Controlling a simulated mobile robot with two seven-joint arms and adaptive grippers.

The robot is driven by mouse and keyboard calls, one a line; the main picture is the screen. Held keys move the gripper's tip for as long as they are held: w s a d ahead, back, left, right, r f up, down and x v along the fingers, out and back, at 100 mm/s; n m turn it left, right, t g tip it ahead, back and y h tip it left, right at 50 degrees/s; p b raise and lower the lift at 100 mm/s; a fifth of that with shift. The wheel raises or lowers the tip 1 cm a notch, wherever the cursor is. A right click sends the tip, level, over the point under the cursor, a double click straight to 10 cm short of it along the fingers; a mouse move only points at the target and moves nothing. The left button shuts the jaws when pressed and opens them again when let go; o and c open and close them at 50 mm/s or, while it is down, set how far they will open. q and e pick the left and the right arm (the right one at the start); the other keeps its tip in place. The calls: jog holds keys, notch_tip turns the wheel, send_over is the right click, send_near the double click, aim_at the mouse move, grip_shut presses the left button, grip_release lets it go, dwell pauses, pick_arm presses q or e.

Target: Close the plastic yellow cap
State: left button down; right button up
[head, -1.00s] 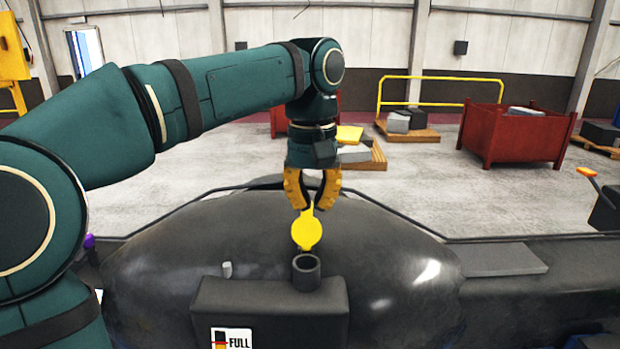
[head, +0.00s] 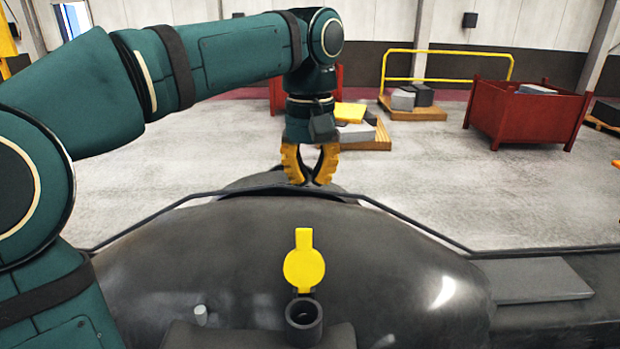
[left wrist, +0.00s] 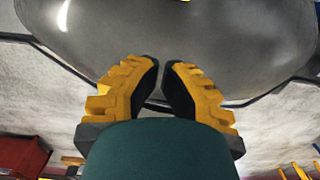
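The yellow cap (head: 304,268) stands open and upright in the head view, its round disc facing me and its tab pointing up. It is hinged behind the dark round filler neck (head: 304,316), whose mouth is uncovered. My left gripper (head: 309,184) is above and apart from the cap in the picture, pointing down. Its yellow fingers are close together with a narrow gap between the tips, and nothing is held. The gap also shows in the left wrist view (left wrist: 164,66). A sliver of yellow sits at that view's top edge. My right gripper is not in view.
The neck sits on a large dark rounded casting (head: 390,250). A flat grey plate (head: 527,281) lies to the right. A red bin (head: 525,125) and a yellow rail (head: 446,52) are far behind, across open floor.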

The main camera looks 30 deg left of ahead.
aim_at(304, 258)
pick_arm(q)
notch_tip(304, 258, down, 8)
jog(key=shift+f+b, duration=0.2)
jog(key=shift+b, duration=0.5)
jog(key=s, duration=0.1)
jog(key=s+d+r, duration=0.1)
jog(key=s, duration=0.1)
jog(key=shift+d+r, duration=0.3)
jog(key=shift+r, duration=0.1)
jog(key=shift+s+d, duration=0.1)
jog(key=shift+d, duration=0.05)
